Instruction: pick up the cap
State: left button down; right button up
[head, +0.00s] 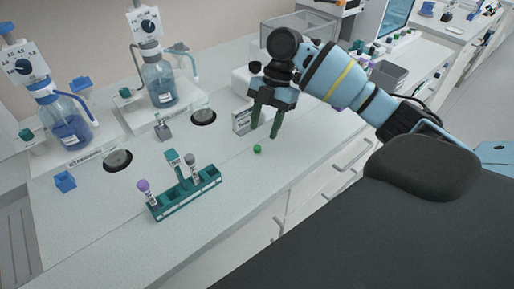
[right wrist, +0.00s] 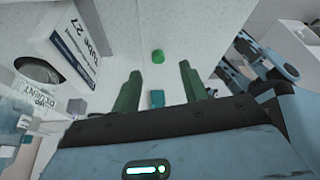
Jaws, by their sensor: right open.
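A small green cap (head: 257,149) lies on the light grey bench near its front edge. It also shows in the right wrist view (right wrist: 158,57), beyond and between my fingertips. My right gripper (head: 264,134) is open and empty, with its two green fingers pointing down over the bench, above and slightly right of the cap. In the right wrist view its fingers (right wrist: 160,77) stand apart with nothing between them. My left gripper is not in view.
A teal rack (head: 185,195) with several tubes stands left of the cap. A white box (head: 242,121) stands close behind it. Dispenser bottles (head: 160,84) are at the back left. The bench between rack and cap is clear. Drawers (head: 335,180) lie below the front edge.

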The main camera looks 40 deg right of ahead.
aim_at(258, 146)
jog(key=shift+x, duration=2.6)
jog(key=shift+w, duration=0.15)
jog(key=shift+c, duration=0.3)
jog(key=c, duration=0.8)
